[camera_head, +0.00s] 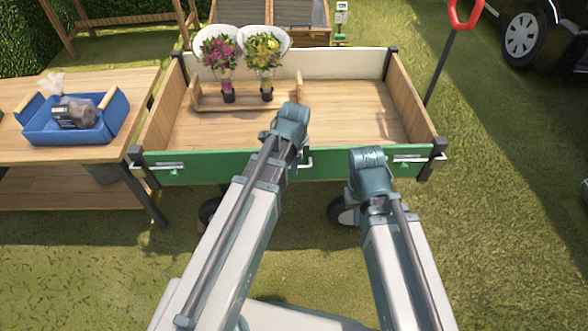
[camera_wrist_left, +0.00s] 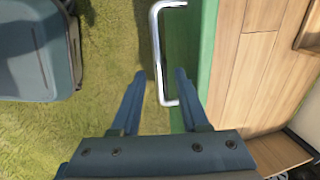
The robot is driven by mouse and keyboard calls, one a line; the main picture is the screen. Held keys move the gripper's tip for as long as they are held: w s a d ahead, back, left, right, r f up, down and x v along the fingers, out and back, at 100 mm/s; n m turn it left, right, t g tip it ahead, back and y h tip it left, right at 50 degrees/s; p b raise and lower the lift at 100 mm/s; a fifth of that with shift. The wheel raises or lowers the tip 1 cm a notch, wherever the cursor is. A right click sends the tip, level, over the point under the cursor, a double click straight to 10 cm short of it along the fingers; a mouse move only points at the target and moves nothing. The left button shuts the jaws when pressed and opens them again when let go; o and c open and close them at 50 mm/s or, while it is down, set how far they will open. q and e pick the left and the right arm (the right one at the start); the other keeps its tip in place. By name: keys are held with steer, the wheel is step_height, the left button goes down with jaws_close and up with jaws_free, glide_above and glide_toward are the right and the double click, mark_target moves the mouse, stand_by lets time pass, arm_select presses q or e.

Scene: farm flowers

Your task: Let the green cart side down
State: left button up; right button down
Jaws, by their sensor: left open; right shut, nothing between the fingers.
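The cart's green side (camera_head: 225,164) stands upright along the near edge of the wooden cart. A metal handle (camera_wrist_left: 157,55) is fixed on its outer face near the middle. My left gripper (camera_wrist_left: 160,72) is open, with its fingers on either side of the handle's lower end; I cannot tell whether they touch it. In the head view my left wrist hides most of the handle. A latch sits at the left end (camera_head: 172,167) and another at the right end (camera_head: 412,160) of the green side. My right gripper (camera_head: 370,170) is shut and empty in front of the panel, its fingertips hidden.
Two bouquets, pink (camera_head: 219,55) and yellow (camera_head: 263,52), stand in a wooden holder (camera_head: 200,103) on the cart bed. A table (camera_head: 95,150) with a blue tray (camera_head: 50,135) is close to the cart's left. A red pull handle (camera_head: 466,14) rises at the right. Grass in front is clear.

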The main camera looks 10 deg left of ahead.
arm_select(q)
steer(key=shift+f, duration=0.15)
steer(key=shift+c, duration=0.3)
jaws_close()
stand_by(1.1)
